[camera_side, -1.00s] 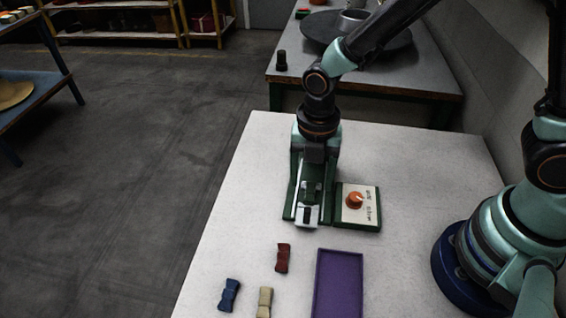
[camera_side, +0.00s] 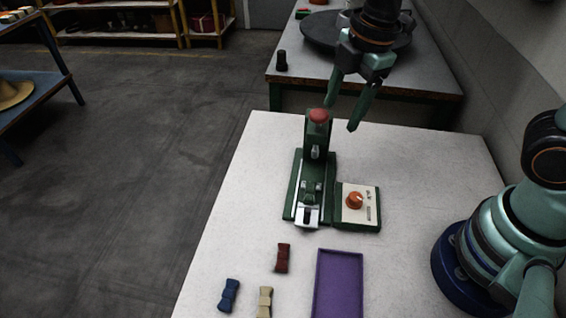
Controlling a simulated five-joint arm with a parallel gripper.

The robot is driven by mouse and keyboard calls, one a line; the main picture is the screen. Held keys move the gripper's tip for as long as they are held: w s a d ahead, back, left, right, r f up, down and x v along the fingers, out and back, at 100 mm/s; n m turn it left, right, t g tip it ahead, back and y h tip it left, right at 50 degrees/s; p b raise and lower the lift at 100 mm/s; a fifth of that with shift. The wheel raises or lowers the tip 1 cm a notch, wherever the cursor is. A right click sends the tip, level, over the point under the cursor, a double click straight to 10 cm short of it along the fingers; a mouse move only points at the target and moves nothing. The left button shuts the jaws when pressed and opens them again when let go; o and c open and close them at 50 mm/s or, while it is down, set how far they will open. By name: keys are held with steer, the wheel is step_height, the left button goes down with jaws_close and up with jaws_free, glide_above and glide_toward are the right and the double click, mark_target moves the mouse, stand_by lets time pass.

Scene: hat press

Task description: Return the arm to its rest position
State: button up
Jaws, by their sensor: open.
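My gripper (camera_side: 343,112) hangs in the air above the far edge of the white table (camera_side: 430,205). Its two fingers point down, spread apart, with nothing between them. Below and left of it stands the green hat press (camera_side: 311,188), with a red knob (camera_side: 319,116) on its upright post and a silver plate at its front. The gripper appears apart from the press. My arm's base stands at the right of the table; the upper arm runs out of the picture.
A control box (camera_side: 358,206) with an orange dial adjoins the press. An empty purple tray (camera_side: 338,284) lies at the front. Red (camera_side: 282,258), blue (camera_side: 229,295) and beige (camera_side: 264,302) bow-shaped pieces lie left of it. A grey bench (camera_side: 420,75) with a round dark plate stands behind.

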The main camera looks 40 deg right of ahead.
steer(key=s+d+r+m+t, duration=0.1)
steer(key=d+m, duration=0.3)
steer(key=m, duration=0.4)
steer(key=s+d+r+m+t, duration=0.2)
steer(key=d+r+m, duration=0.2)
steer(key=m, duration=0.5)
steer(key=shift+d+r+t+h, duration=0.15)
steer(key=shift+d+t+h, duration=0.15)
steer(key=shift+d, duration=0.45)
